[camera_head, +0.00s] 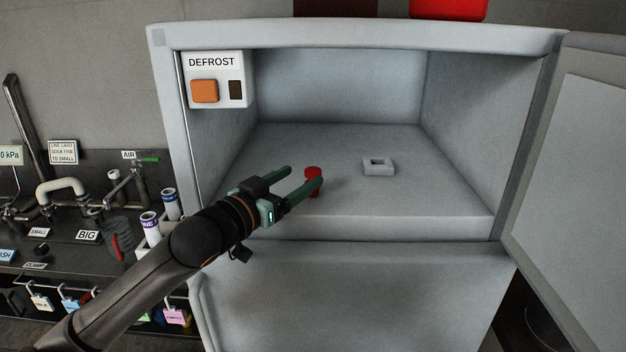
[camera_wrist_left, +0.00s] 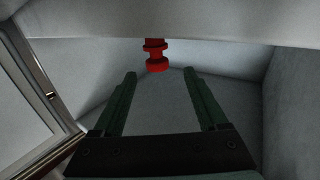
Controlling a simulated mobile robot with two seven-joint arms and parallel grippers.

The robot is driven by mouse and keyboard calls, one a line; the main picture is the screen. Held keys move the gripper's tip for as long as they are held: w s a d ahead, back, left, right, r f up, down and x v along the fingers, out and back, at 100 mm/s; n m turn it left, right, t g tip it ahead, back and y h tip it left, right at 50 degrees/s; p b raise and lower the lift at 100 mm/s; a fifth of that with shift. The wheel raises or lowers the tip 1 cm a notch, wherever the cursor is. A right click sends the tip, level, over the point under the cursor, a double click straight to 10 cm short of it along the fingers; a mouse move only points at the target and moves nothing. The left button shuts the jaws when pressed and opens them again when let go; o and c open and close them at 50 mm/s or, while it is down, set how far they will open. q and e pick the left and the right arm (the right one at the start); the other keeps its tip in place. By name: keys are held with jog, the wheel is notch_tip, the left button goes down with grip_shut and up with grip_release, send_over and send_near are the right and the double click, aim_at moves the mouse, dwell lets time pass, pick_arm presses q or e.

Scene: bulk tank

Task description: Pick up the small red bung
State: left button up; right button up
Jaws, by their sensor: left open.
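The small red bung (camera_head: 313,171) stands on the floor of the open grey compartment, near its front edge. My left gripper (camera_head: 305,174) is open, with green fingers reaching into the compartment. My right gripper is not in view.
A small pale square block with a dark hole (camera_head: 378,166) sits right of the bung. The compartment door (camera_head: 570,170) stands open at right. A DEFROST panel (camera_head: 216,79) is at upper left. A cluttered bench with pipes (camera_head: 80,225) lies left. The compartment's back floor is clear.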

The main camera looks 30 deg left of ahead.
aim_at(308, 173)
pick_arm(q)
jog(key=w, duration=0.1)
jog(key=w+p, duration=0.1)
jog(key=w, duration=0.2)
jog(key=shift+d, duration=0.25)
jog(key=shift+w+f+p, duration=0.1)
jog(key=shift+w+p, duration=0.25)
jog(key=shift+w, duration=0.25)
grip_shut()
